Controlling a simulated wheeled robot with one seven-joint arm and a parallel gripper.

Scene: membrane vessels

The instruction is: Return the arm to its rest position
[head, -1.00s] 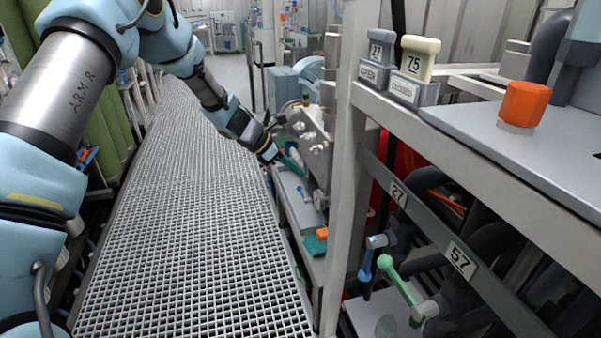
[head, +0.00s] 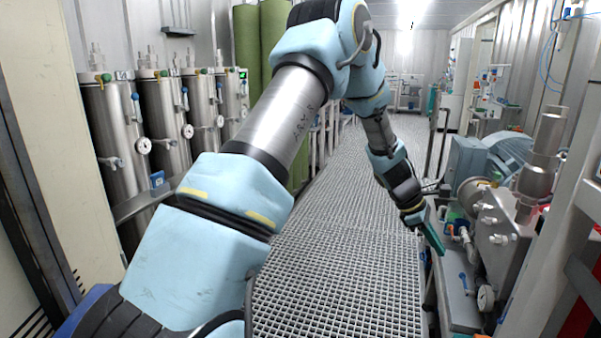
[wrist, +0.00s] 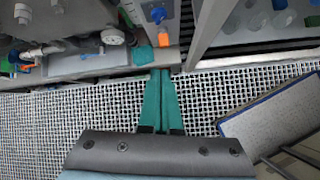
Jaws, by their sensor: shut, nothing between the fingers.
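My arm reaches out over the grating walkway in the head view, bent at the elbow and pointing down at its far end. My gripper (head: 433,236) has green fingers and hangs beside the low bench on the right. In the wrist view my gripper (wrist: 160,76) shows its two green fingers lying together, with nothing between them. Their tips appear near the bench edge in that view; whether they touch it I cannot tell.
Pump equipment with a gauge (head: 486,298) and a blue-handled valve (head: 465,283) stands close right of my gripper. Several steel vessels (head: 116,150) line the left wall. The grating walkway (head: 340,240) is clear. An orange block (wrist: 163,39) sits beyond the fingertips.

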